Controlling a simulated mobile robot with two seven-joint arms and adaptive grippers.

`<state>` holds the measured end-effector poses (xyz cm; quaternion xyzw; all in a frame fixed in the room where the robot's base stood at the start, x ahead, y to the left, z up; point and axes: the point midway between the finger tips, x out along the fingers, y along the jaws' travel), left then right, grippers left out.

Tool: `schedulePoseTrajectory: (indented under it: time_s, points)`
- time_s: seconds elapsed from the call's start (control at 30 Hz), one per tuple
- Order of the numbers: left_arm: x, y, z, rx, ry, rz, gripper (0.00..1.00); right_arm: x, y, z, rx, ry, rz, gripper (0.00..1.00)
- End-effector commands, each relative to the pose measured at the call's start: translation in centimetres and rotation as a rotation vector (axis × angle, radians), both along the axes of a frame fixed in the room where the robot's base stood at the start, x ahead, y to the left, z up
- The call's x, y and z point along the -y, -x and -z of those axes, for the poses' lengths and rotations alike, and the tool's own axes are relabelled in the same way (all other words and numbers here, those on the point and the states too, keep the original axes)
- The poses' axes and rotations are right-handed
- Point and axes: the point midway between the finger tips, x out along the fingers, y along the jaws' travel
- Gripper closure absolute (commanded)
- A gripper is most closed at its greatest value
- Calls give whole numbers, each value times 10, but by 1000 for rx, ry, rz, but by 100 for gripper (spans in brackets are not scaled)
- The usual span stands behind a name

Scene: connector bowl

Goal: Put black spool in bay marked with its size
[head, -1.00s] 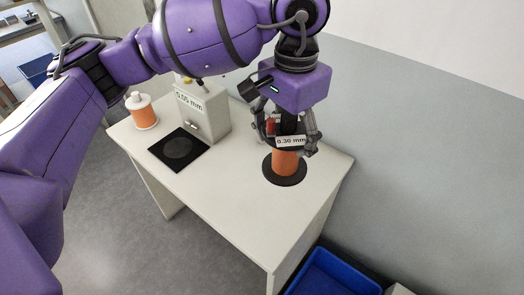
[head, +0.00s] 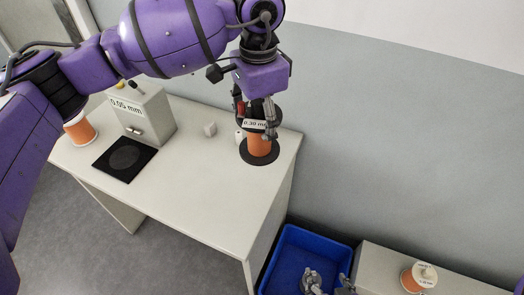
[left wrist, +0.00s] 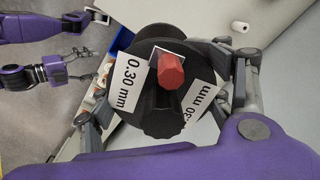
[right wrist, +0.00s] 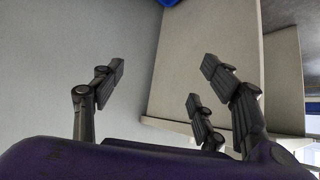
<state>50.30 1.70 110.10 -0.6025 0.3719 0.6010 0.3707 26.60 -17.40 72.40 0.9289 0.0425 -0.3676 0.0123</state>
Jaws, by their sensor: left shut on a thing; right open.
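The black spool (head: 258,159) with orange winding is at the back right corner of the table (head: 190,185), upright. My left gripper (head: 257,118) is shut on its upper part from above. I cannot tell whether the spool touches the tabletop. In the left wrist view, the spool (left wrist: 155,122) shows its black top, a red knob (left wrist: 171,72) and tags reading 0.30 mm (left wrist: 128,83). My right gripper (head: 314,282) is at the bottom edge of the head view, over the blue bin. It is open and empty in the right wrist view (right wrist: 163,75).
A grey device (head: 142,115), its sign apparently 0.05 mm, stands behind a black pad (head: 125,158). A white-and-orange spool (head: 80,131) is at the left; another (head: 412,280) is on a right-hand surface. A blue bin (head: 290,265) lies below right.

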Motion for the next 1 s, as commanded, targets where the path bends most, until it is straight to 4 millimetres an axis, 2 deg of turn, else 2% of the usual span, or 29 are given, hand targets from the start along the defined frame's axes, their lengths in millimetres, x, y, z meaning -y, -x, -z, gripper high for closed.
schedulePoseTrajectory:
  time_s: [0.03, 0.17, 0.27, 0.4, 0.5, 0.7, 0.9, 1.0]
  points:
    - [0, 0, -2, 3, 1, 0, 72, -15, -21, -15, 45, 3, -39, 33]
    - [0, 0, -2, 3, 1, -2, 72, -58, -64, -60, 169, 108, -211, 33]
    - [0, 0, -2, 3, 1, -2, 72, -92, -92, -102, 291, 302, -400, 33]
    - [0, 0, -2, 3, 1, -3, 72, -135, -116, -165, 479, 693, -670, 33]
    - [0, 0, -2, 2, 1, -3, 72, -157, -124, -206, 592, 991, -813, 33]
    - [0, 0, -1, 2, 1, -3, 72, -183, -127, -277, 740, 1610, -992, 33]
    - [0, 0, -1, 2, 1, -3, 72, -189, -119, -330, 727, 2223, -1068, 33]
    - [0, 0, -1, 2, 1, -3, 72, -185, -115, -346, 653, 2485, -1090, 33]
